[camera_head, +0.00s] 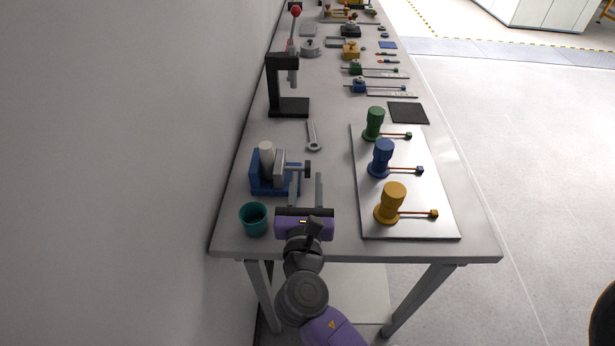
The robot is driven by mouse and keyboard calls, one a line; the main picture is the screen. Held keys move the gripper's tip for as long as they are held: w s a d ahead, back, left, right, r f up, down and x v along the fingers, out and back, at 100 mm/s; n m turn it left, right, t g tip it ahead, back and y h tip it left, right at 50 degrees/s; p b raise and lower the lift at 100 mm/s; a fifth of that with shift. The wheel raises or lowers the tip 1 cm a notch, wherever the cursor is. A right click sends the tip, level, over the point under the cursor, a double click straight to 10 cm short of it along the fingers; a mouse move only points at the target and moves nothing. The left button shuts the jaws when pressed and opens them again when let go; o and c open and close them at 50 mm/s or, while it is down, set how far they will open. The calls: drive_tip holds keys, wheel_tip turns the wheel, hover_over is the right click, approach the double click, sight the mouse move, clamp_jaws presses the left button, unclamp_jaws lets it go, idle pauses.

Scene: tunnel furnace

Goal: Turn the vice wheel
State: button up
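The blue vice (259,185) stands near the front left of the long bench, with grey jaws and a pale cylinder (267,160) upright at the jaws. Its dark wheel (307,169) is at the right end of a short spindle. My gripper (306,180) reaches over the bench from the front edge. Its two grey fingers are apart, with a clear gap between them. The fingertips are close to the wheel and spindle, the left finger beside the vice. I cannot tell whether they touch the wheel.
A teal cup (254,219) stands left of my gripper. A metal plate (420,225) with green, blue and yellow handled pieces lies to the right. A wrench (313,136) and a black press (291,107) are behind the vice. A wall runs along the left.

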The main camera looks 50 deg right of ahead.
sight(307, 175)
wheel_tip(307, 175, down, 3)
drive_tip(key=shift+f+b, duration=0.15)
drive_tip(key=shift+b, duration=0.9)
drive_tip(key=shift+p+x, duration=0.45)
drive_tip(key=shift+x, duration=3.45)
drive_tip(key=shift+c, duration=0.4)
clamp_jaws()
